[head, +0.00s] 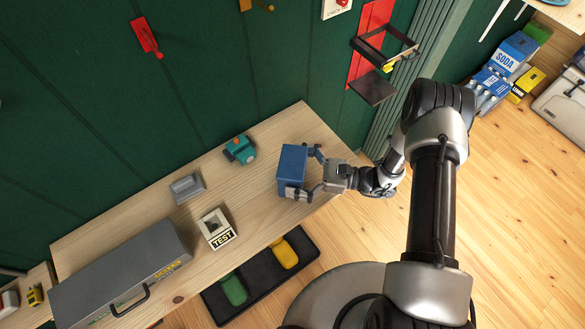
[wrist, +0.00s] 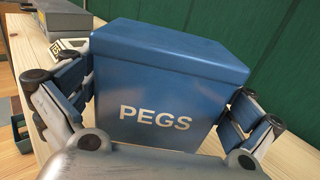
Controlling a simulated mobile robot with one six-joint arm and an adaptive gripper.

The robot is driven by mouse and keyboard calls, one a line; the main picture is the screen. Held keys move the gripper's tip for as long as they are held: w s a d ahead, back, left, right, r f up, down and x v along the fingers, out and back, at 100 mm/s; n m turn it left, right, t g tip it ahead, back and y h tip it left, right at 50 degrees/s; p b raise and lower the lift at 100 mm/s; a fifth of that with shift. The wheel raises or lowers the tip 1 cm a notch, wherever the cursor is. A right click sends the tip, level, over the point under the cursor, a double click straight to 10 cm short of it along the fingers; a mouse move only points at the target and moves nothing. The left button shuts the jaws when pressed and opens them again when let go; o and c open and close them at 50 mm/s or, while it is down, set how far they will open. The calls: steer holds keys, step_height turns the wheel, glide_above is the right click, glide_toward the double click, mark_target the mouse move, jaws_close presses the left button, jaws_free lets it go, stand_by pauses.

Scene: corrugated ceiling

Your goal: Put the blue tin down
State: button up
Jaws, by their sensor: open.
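The blue tin (head: 291,165) is at the right end of the wooden bench (head: 130,215). In the wrist view the tin (wrist: 165,80) fills the middle, upright, with the word PEGS on its near face. My gripper (head: 308,172) is open, with one finger on either side of the tin. In the wrist view a gap shows beside the right finger, and the left finger overlaps the tin's edge; I cannot tell if it touches. The tin's base is hidden in the wrist view, but it appears to rest on the bench top.
A teal and orange toy-like object (head: 241,150), a grey block (head: 187,187), a small box marked TEST (head: 217,229) and a large grey case (head: 120,277) stand to the left on the bench. A black tray (head: 262,274) lies below the front edge. A green wall rises behind.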

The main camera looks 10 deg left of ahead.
steer(key=shift+r, duration=0.25)
steer(key=d, duration=0.8)
steer(key=w+d, duration=0.1)
steer(key=d, duration=0.3)
steer(key=shift+f+p, duration=0.1)
steer(key=shift+p, duration=0.2)
steer(key=s+d+r+n+g+h, duration=0.1)
steer(key=s+r+n+g+h, duration=0.3)
steer(key=r, duration=0.6)
steer(key=s+d+r+n+t+h, duration=0.1)
steer(key=d+r+n+h, duration=0.1)
steer(key=r+n+h, duration=0.55)
steer(key=s+d+r+n+t+h, duration=0.2)
steer(key=s+d+r+t+h, duration=0.1)
steer(key=r, duration=0.4)
steer(key=s+d+r+n+t+h, duration=0.3)
steer(key=s+d+r+t, duration=0.3)
steer(key=s+r, duration=0.1)
steer(key=shift+s, duration=0.4)
steer(key=shift+n+h, duration=0.25)
